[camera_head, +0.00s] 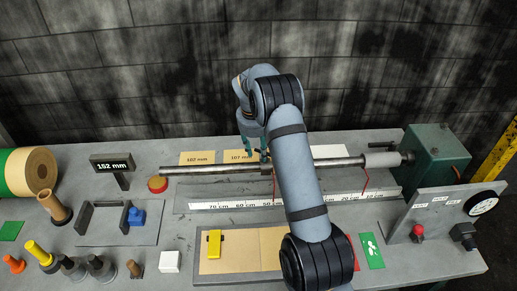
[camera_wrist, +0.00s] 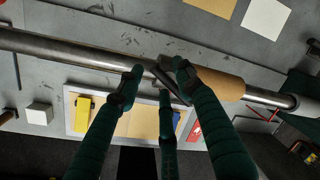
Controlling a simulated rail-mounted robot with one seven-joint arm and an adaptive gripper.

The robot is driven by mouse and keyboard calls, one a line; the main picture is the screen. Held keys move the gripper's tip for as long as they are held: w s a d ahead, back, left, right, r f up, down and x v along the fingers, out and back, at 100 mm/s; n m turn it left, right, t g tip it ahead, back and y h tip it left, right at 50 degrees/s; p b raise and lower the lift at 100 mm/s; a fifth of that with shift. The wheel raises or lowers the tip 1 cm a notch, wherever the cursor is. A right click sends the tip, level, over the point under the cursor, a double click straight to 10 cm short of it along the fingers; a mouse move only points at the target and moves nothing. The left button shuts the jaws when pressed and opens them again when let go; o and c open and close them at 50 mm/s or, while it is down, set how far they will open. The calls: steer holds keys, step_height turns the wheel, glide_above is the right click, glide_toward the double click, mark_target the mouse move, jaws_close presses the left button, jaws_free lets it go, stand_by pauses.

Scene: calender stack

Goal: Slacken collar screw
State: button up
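The steel shaft (camera_head: 215,169) runs across the bench in the head view and slants across the wrist view (camera_wrist: 60,48). A dark collar-like ring (camera_wrist: 168,82) sits around it among my fingers in the wrist view. A brown sleeve (camera_wrist: 218,84) is on the shaft to the right of the ring. My gripper (camera_wrist: 157,75) is over the shaft with its fingertips apart. The left fingertip stands a little clear of the ring; the right one overlaps it, and contact is unclear. I cannot make out the screw. In the head view my arm hides part of the shaft.
A ruler strip (camera_head: 245,203) lies in front of the shaft. A display (camera_head: 114,165) reads 152 mm. A green machine block (camera_head: 435,153) stands at the right end, with a gauge panel (camera_head: 440,212) in front. Several upright tools stand front left. A yellow piece (camera_head: 214,243) lies on a brown board.

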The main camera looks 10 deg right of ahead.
steer(key=shift+c, duration=0.8)
jaws_close()
steer(key=shift+n+b, duration=0.3)
steer(key=shift+b, duration=0.25)
